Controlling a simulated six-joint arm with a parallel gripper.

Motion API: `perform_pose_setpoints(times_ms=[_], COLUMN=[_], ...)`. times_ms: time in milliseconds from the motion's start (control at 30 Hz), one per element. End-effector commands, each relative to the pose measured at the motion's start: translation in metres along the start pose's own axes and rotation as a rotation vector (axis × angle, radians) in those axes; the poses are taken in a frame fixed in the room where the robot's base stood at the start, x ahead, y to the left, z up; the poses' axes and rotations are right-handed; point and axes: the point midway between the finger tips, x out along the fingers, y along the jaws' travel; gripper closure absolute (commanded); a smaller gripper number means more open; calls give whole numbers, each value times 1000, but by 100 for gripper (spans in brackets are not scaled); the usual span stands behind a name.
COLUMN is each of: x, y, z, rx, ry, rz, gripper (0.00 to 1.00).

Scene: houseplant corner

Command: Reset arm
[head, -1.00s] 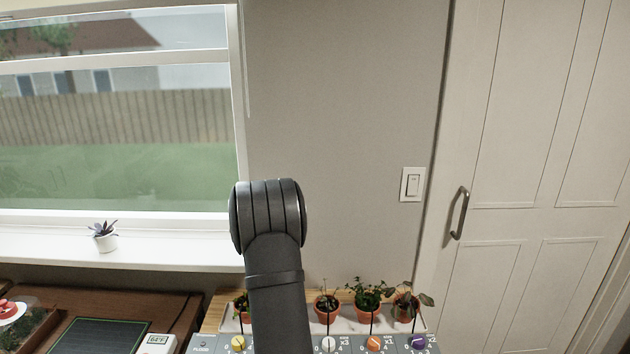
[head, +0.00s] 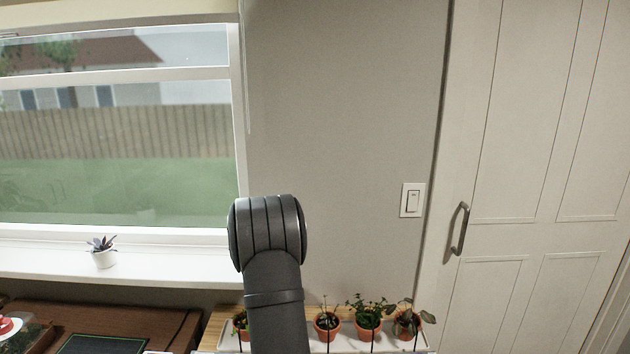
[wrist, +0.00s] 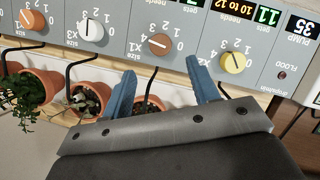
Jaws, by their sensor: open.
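My gripper (wrist: 165,90) shows in the wrist view with its two blue fingers apart and nothing between their tips. The fingers reach toward a grey control panel (wrist: 125,32) with several coloured knobs. The panel appears upside down in this view. The yellow knob (wrist: 232,63) lies just beyond the right finger, and the orange-brown knob (wrist: 159,44) lies beyond the gap between the fingers. Whether a finger touches the panel is unclear. In the head view my dark arm rises in the lower middle, and the gripper is out of sight.
Several potted plants (head: 368,318) stand in a white tray (head: 424,345) right of my arm. A small succulent (head: 103,251) sits on the window sill (head: 180,262). A light switch (head: 412,200) and a door handle (head: 460,228) are at the right.

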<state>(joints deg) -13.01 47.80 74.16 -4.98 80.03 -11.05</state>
Motion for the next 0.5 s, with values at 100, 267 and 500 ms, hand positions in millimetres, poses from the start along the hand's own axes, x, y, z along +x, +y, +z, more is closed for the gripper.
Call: perform_pose_setpoints(times_ms=[100, 267, 500], x=[26, 58, 84], y=[0, 0, 2], z=[1, 1, 0], rx=[0, 1, 115], ry=[-5, -5, 0], rz=[-1, -1, -48], gripper=[45, 45, 45])
